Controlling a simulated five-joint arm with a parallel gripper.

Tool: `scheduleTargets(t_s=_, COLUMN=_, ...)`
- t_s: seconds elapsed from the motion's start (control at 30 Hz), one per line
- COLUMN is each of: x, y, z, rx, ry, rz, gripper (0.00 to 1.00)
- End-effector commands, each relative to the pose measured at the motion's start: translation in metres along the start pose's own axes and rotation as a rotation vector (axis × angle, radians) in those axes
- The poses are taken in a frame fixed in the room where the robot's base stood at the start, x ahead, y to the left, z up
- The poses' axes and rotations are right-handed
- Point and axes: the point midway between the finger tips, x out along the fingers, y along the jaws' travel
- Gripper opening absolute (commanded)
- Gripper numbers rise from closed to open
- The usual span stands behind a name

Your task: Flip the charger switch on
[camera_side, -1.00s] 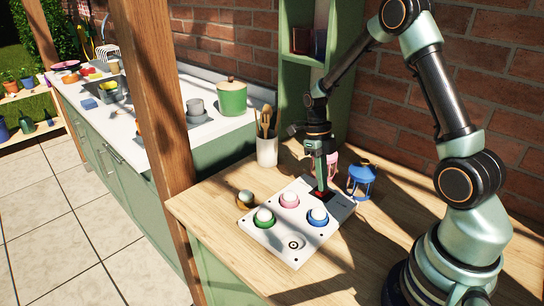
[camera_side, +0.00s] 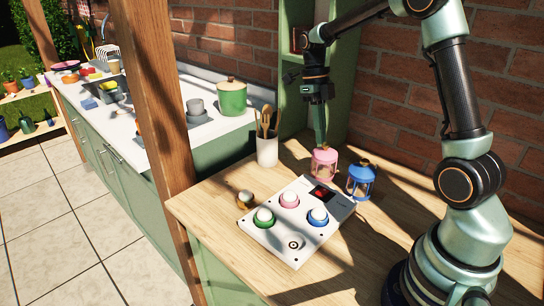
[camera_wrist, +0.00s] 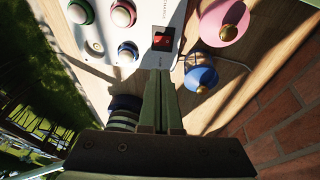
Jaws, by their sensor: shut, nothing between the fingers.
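The white charger panel (camera_side: 270,248) lies on the wooden table. Green, pink and blue round seats on it each hold a white dome. The switch (camera_side: 321,192) is a red rocker in a black plate near the panel's far end; it also shows in the wrist view (camera_wrist: 162,38). I cannot tell which side of the rocker is pressed. My gripper (camera_side: 320,144) is shut and empty, pointing down above the table beyond the panel, clear of the switch. In the wrist view its fingertips (camera_wrist: 160,72) appear just below the switch.
A pink lantern (camera_side: 324,163) and a blue lantern (camera_side: 361,182) stand behind the panel, the pink one close under my gripper. A utensil pot (camera_side: 267,150) stands back left. A small round brass-coloured thing (camera_side: 245,199) sits left of the panel. The front table is clear.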

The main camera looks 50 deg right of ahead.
Motion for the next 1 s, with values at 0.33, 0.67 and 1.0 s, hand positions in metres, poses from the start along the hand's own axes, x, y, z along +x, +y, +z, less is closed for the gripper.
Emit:
scheduleTargets(t_s=0.33, x=-0.004, y=0.0, z=0.0, rx=0.0, ry=-0.001, rz=0.0, gripper=0.0)
scheduleTargets(t_s=0.67, x=-0.005, y=0.015, z=0.001, rx=0.0, ry=0.002, rz=-0.011, gripper=0.0)
scheduleTargets(t_s=1.0, x=0.01, y=0.014, z=0.001, rx=0.0, ry=0.005, rz=-0.009, gripper=0.0)
